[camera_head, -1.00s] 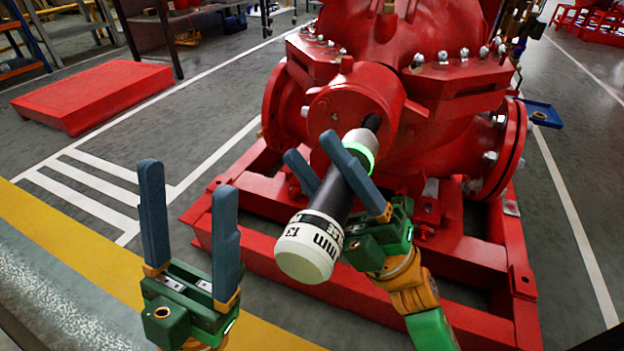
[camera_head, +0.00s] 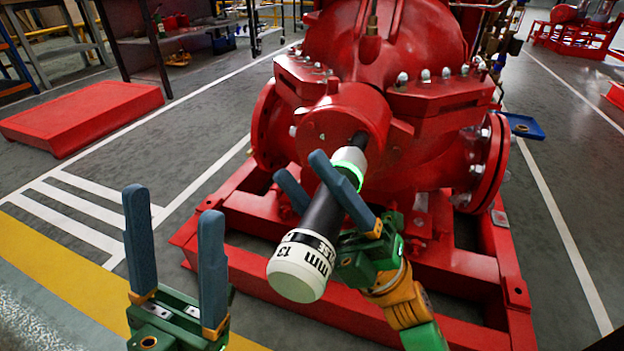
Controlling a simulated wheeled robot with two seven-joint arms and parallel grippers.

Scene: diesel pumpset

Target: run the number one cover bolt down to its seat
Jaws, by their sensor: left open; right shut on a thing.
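My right gripper (camera_head: 318,180) is shut on a cylindrical driver tool (camera_head: 317,219). The tool has a black body, a white end cap marked "13 mm", and a white collar with a lit green ring. Its dark tip points up and away at the round red cover (camera_head: 325,130) on the pump. The tip overlaps the cover's right side in the picture; whether it touches a bolt there cannot be told. The number one cover bolt is not distinguishable, perhaps hidden behind the tip. My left gripper (camera_head: 170,200) is open and empty at the lower left, apart from the pump.
The red pump (camera_head: 440,120) stands on a red base frame (camera_head: 240,210), with bolted flanges at its sides. A blue tray (camera_head: 524,127) is at its right. A red platform (camera_head: 80,115) lies on the floor at left. Open grey floor lies between.

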